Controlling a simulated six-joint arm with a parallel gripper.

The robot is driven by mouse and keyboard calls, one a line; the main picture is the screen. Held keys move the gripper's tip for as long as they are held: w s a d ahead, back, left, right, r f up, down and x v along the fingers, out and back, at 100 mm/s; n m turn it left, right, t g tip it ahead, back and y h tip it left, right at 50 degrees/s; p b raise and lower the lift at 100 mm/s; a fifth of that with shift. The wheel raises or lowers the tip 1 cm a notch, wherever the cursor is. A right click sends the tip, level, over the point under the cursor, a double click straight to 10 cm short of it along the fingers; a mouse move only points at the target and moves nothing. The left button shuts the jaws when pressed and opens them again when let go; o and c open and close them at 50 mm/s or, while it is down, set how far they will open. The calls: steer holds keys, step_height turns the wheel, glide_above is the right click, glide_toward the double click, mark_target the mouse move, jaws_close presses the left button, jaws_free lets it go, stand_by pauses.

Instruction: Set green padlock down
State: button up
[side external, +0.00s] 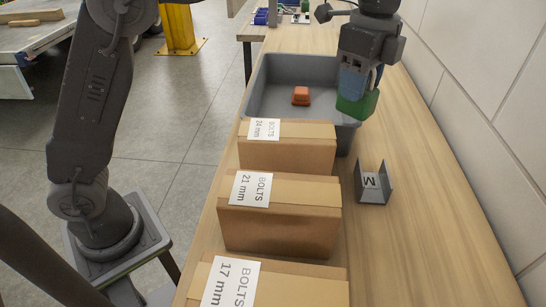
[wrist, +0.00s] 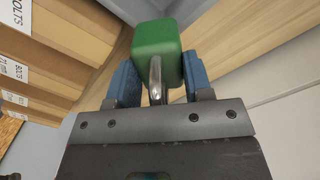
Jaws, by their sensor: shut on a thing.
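The green padlock (side external: 356,104) is between the fingers of my gripper (side external: 365,82) in the side external view, at the right edge of the grey bin. In the wrist view the green padlock (wrist: 157,46) has its metal shackle toward me, and the blue fingers of my gripper (wrist: 158,80) are shut on its sides. The gap under the padlock is hard to judge in these views.
The grey bin (side external: 258,87) holds an orange-red object (side external: 301,95). Several cardboard bolt boxes (side external: 280,215) stand in front of it. A metal bracket marked M (side external: 372,186) sits right of the boxes. Bare wooden tabletop (side external: 425,215) lies along the wall (side external: 490,110).

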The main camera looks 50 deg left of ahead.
steer(key=w+a+n, duration=0.3)
steer(key=a+n, duration=0.5)
steer(key=a, duration=0.4)
steer(key=s+a+f+n, duration=0.2)
steer(key=s+f+n, duration=0.1)
steer(key=n, duration=0.5)
steer(key=shift+s+f, duration=0.15)
steer(key=shift+s, duration=0.7)
step_height(320, 180, up, 3)
steer(key=m, duration=0.8)
glide_above(373, 158)
steer(key=shift+m, duration=0.3)
step_height(373, 158, down, 10)
steer(key=shift+r, duration=0.15)
